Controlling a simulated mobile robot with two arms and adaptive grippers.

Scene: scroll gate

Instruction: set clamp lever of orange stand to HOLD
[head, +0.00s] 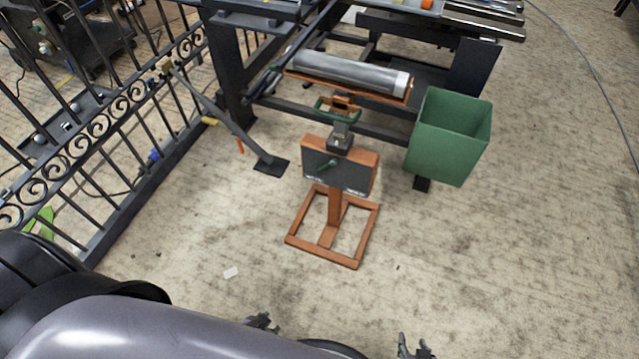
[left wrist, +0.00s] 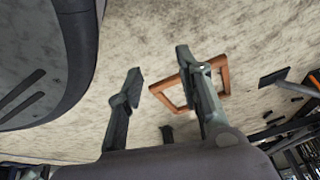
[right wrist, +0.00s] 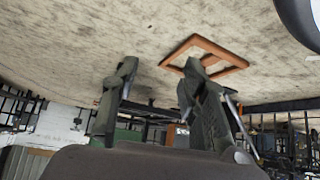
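The orange stand (head: 335,213) stands on the floor in the middle of the head view, on a rectangular open base. Its front carries a dark panel (head: 350,178) with a small green lever (head: 326,164), which slants up to the right. White labels at the panel's lower corners are too small to read. The base also shows in the left wrist view (left wrist: 224,77) and the right wrist view (right wrist: 205,42). My left gripper (left wrist: 160,64) is open and empty. My right gripper (right wrist: 159,68) is open and empty. Both are apart from the stand, near the head view's bottom edge.
A grey roller (head: 345,72) lies in an orange cradle atop the stand, with a green handle (head: 325,113) below it. A green bin (head: 447,140) is at right, a dark table frame (head: 478,68) behind. A black scroll gate (head: 95,130) is at left.

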